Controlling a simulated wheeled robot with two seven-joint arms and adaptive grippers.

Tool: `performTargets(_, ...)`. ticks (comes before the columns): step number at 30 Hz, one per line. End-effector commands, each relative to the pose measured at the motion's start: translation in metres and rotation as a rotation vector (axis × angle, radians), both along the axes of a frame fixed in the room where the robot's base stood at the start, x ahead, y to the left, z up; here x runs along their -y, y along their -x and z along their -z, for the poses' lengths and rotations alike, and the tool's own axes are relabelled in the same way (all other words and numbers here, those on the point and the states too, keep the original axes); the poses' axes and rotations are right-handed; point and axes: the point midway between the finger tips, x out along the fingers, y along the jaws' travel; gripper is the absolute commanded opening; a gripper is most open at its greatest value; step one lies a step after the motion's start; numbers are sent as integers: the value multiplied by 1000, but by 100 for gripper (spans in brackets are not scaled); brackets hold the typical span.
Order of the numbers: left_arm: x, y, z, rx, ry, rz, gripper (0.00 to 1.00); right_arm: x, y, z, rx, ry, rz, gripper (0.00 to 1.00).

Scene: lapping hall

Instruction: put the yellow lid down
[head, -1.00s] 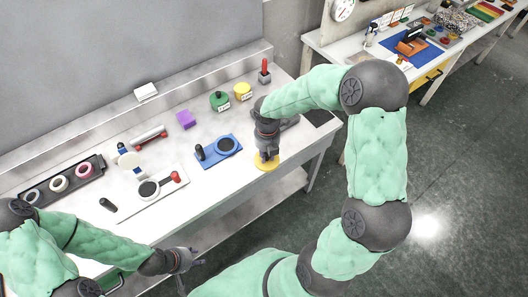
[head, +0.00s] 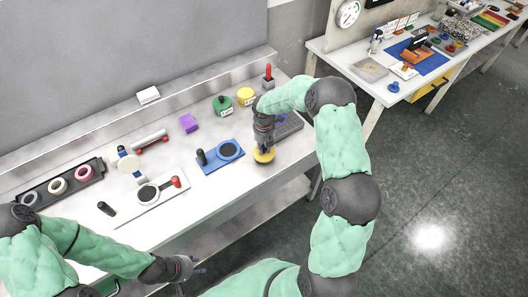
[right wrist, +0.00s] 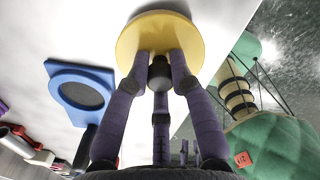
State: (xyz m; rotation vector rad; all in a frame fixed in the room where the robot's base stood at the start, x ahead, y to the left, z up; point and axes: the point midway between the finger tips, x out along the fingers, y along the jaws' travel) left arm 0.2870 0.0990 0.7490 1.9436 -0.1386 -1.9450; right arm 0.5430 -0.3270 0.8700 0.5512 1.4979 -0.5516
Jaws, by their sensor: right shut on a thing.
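The yellow lid (head: 264,156) is a round disc at the front right part of the workbench. In the right wrist view the lid (right wrist: 160,38) lies across the ends of my gripper fingers. My right gripper (head: 264,147) points down and is shut on it. I cannot tell whether the lid touches the bench or hangs just above it. My left gripper (head: 189,268) is empty at the bench's front edge, its fingers apart.
A blue board with a round dark pad (head: 228,150) lies just left of the lid. A grey tray (head: 288,127) sits behind my right gripper. Green (head: 222,105) and yellow (head: 246,96) containers stand at the back. Bare bench (head: 220,190) shows in front of the blue board.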

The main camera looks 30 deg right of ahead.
Motion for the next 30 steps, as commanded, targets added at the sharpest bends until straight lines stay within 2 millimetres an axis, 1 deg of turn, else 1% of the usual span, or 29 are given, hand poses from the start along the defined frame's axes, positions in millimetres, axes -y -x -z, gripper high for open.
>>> performTargets(1,0,0,4,0,0,0,40,-1,2,11,-5,-2,0,0)
performTargets(3,0,0,7,0,0,0,40,-1,2,21,-4,-1,0,0)
performTargets(5,0,0,8,0,0,0,40,-1,2,25,-4,-1,-1,0)
performTargets(12,0,0,7,0,0,0,40,-1,1,25,-2,-1,-1,0)
performTargets(16,0,0,8,0,0,0,40,-1,2,28,-3,-1,-1,0)
performTargets(17,0,0,8,0,0,0,40,-1,2,28,-3,-1,-1,26)
performTargets(18,0,0,8,0,0,0,40,-1,2,28,-3,-1,-1,37)
performTargets(19,0,0,8,0,0,0,40,-1,2,28,-3,-1,-1,45)
performTargets(20,0,0,8,0,0,0,40,-1,2,28,-3,-1,-1,48)
performTargets(30,0,0,7,0,0,0,40,-1,1,26,-2,-1,-1,48)
